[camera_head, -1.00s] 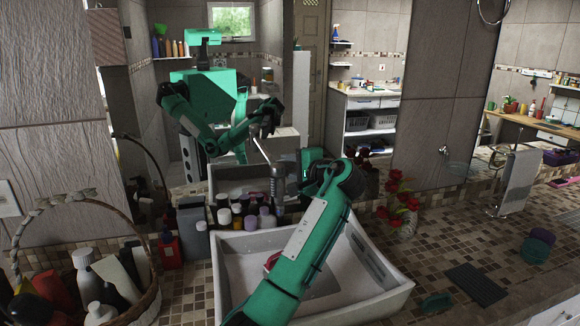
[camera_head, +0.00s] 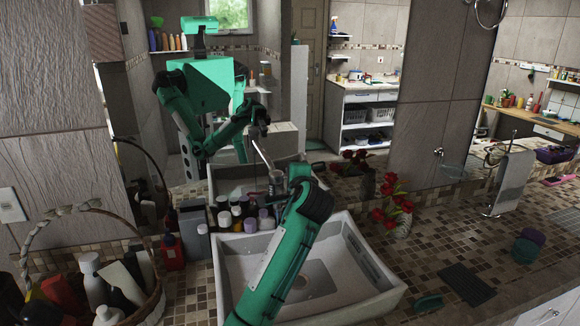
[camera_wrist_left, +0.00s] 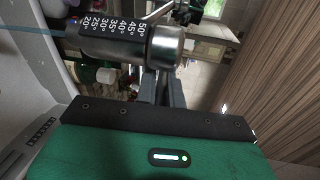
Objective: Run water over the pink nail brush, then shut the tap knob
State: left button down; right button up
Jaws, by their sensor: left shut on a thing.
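The metal tap (camera_head: 276,183) stands at the back of the white sink (camera_head: 386,283). In the left wrist view the tap body (camera_wrist_left: 108,42) carries a temperature scale and ends in a round metal knob (camera_wrist_left: 165,46). My left gripper (camera_wrist_left: 162,88) is shut on the knob; its dark fingers show against it. In the head view my left arm reaches across the sink to the tap, and the wrist hides most of the grip. The pink nail brush is not visible now; my arm covers part of the basin. My right gripper is not in view.
Several bottles (camera_head: 250,215) crowd the sink's back left. A wicker basket (camera_head: 150,306) with bottles stands at the left. Red flowers (camera_head: 392,205) stand right of the sink. The tiled counter at right has free room around a dark mat (camera_head: 466,284). A mirror behind reflects me.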

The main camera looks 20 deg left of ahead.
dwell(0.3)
pick_arm(q)
jog(key=c, duration=1.5)
grip_release()
jog(key=shift+s+d, duration=0.1)
jog(key=shift+s, duration=0.05)
jog(key=b+v, duration=0.3)
jog(key=v, duration=1)
jog(key=shift+s, duration=0.3)
jog(key=shift+r, duration=0.1)
